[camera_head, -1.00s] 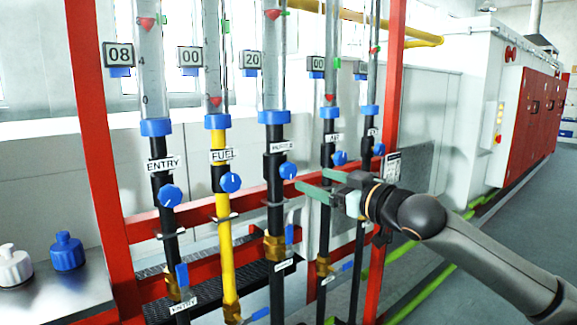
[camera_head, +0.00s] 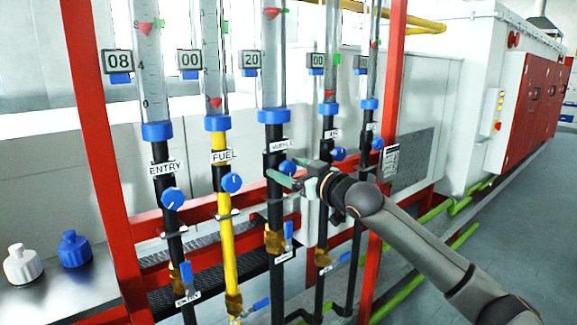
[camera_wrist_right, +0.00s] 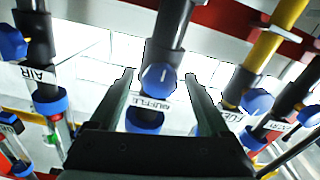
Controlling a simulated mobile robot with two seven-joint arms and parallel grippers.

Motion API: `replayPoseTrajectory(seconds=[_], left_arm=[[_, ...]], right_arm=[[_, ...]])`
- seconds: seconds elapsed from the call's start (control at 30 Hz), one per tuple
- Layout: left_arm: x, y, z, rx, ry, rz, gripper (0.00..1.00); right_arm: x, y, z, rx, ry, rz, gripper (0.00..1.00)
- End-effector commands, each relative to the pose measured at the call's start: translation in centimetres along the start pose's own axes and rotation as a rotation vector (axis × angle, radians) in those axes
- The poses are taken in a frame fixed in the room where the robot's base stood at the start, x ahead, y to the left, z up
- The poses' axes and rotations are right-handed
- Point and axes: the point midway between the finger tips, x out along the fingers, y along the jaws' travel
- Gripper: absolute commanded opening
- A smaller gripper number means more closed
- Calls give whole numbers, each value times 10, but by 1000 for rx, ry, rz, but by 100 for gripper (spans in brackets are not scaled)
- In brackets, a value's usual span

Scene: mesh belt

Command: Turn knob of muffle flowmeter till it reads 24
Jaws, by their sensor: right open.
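The muffle flowmeter (camera_head: 275,117) is the middle tube, with a display (camera_head: 250,59) reading 20. Its blue knob (camera_head: 287,168) is on the black pipe just below the label (camera_head: 281,145), and is partly hidden by my right gripper in the head view. My right gripper (camera_head: 282,171) is open at the knob. In the right wrist view the knob (camera_wrist_right: 158,77), with a white pointer line, appears between the two open fingers (camera_wrist_right: 159,73), with a gap on each side. Whether the fingertips reach past its face is unclear. My left gripper is not in view.
Neighbouring knobs stand close by: fuel (camera_head: 231,183) and entry (camera_head: 172,198) to the left, air (camera_head: 339,154) to the right. A red frame post (camera_head: 385,120) stands right of the tubes. Blue-handled valves (camera_head: 288,230) hang below. The floor at right is open.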

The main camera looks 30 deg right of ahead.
Motion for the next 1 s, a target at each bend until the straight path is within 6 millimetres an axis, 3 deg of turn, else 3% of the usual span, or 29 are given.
replayPoseTrajectory(seconds=[0.33, 1.0], left_arm=[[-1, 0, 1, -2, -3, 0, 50], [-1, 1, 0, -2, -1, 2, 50]], right_arm=[[2, 0, 0, -1, 0, 0, 78], [2, 0, 0, -1, -1, 0, 3]])
